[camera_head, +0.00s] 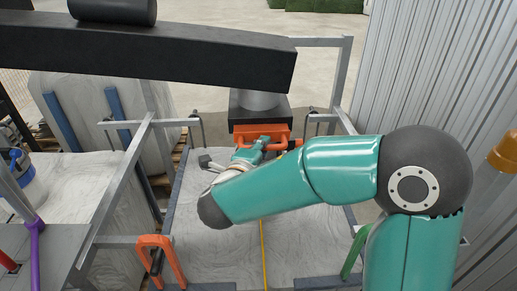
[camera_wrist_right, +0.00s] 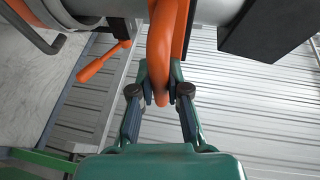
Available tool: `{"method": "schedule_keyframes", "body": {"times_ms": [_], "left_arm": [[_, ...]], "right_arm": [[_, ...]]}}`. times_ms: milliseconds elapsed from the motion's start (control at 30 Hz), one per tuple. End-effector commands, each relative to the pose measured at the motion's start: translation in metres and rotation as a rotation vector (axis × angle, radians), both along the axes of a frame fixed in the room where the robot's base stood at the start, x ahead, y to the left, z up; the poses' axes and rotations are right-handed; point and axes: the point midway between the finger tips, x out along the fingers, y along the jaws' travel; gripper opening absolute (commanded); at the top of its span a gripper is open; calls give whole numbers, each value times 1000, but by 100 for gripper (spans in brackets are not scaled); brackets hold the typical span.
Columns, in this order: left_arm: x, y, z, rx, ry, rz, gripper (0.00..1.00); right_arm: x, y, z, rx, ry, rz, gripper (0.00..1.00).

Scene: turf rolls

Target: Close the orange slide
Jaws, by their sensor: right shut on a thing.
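The orange slide (camera_head: 262,130) shows in the head view as an orange plate in front of a black box, beneath a grey cylinder. My right gripper (camera_head: 268,145) reaches it from the near side, mostly behind my own teal arm. In the right wrist view, my right gripper (camera_wrist_right: 161,84) has its two fingers closed around an orange loop (camera_wrist_right: 166,40), which appears to be the slide's handle. How far the slide is in cannot be told. My left gripper is in neither view.
A small orange lever (camera_wrist_right: 104,62) sits beside the loop. A long black beam (camera_head: 150,52) crosses the upper part of the head view. A metal frame (camera_head: 120,185) stands left, with an orange hoop (camera_head: 160,258) at the front. A corrugated wall (camera_head: 440,80) bounds the right.

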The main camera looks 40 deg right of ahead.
Motion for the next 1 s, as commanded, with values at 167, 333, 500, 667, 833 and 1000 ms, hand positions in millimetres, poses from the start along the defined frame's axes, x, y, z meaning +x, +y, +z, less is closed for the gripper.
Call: {"method": "schedule_keyframes", "body": {"times_ms": [167,333,500,667,833,1000], "left_arm": [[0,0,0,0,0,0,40],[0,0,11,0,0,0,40],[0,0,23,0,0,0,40],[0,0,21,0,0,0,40],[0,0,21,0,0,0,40],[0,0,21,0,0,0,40]], "right_arm": [[0,0,-2,1,3,0,0],[12,-7,2,1,6,-3,0],[33,-21,1,1,5,-3,0],[36,-22,-1,1,2,1,0],[36,-22,-1,1,0,2,18],[36,-21,-1,1,1,2,41]]}}
